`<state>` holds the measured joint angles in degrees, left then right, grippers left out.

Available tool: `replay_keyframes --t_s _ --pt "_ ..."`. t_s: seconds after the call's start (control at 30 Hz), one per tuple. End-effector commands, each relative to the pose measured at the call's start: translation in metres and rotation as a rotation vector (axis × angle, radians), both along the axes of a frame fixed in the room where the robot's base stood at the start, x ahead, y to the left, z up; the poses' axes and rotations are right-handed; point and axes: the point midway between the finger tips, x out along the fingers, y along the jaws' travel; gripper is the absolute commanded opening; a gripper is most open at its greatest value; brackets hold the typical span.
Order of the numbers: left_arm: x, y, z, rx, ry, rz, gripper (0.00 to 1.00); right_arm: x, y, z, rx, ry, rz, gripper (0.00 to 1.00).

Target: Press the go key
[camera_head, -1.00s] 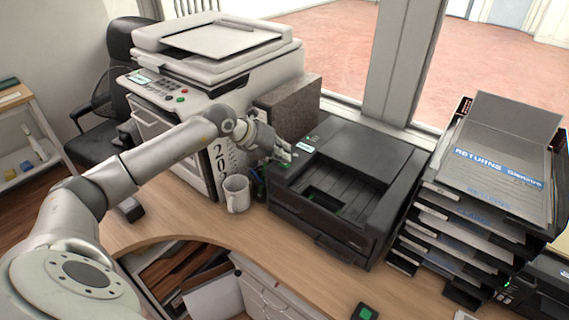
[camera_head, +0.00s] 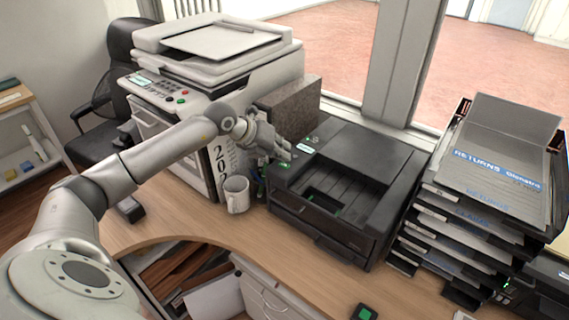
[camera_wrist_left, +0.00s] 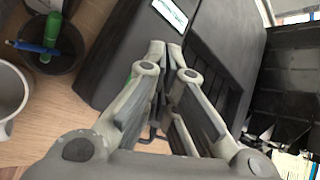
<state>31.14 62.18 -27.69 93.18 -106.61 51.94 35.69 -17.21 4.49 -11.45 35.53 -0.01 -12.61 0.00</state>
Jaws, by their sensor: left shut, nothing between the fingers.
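The black desktop printer (camera_head: 365,150) stands on the wooden counter, with a small lit display (camera_head: 305,148) at its top left corner. A small green spot (camera_head: 284,165) shows on that corner, right by my left gripper (camera_head: 287,157); I take it to be the go key, but its label cannot be read. My left gripper is shut and empty, its tips at the printer's corner. In the left wrist view the shut fingertips (camera_wrist_left: 168,48) are over the printer top (camera_wrist_left: 130,50), below the display (camera_wrist_left: 170,14). I cannot tell whether they touch the key.
A white mug (camera_head: 237,194) and a dark pen cup (camera_wrist_left: 52,50) stand left of the printer. A large copier (camera_head: 215,70) with coloured buttons and a brown speckled box (camera_head: 288,105) stand behind. Stacked trays (camera_head: 490,190) stand to the right.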

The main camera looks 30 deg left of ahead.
Motion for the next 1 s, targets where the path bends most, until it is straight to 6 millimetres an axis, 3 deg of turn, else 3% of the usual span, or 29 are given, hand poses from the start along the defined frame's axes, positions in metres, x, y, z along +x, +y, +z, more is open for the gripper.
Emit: replay_keyframes --t_s 0.23,0.73,1.0 --pt "0.000 0.000 0.008 0.000 -0.001 0.001 0.00 0.000 0.000 0.005 0.000 0.000 0.000 0.30" --pt "0.000 0.001 0.058 0.000 -0.002 0.001 0.00 0.000 0.000 0.038 0.000 0.000 0.000 0.30" --pt "0.000 0.000 0.060 0.001 0.000 0.001 0.00 0.000 0.000 0.039 0.000 0.000 0.000 0.30"
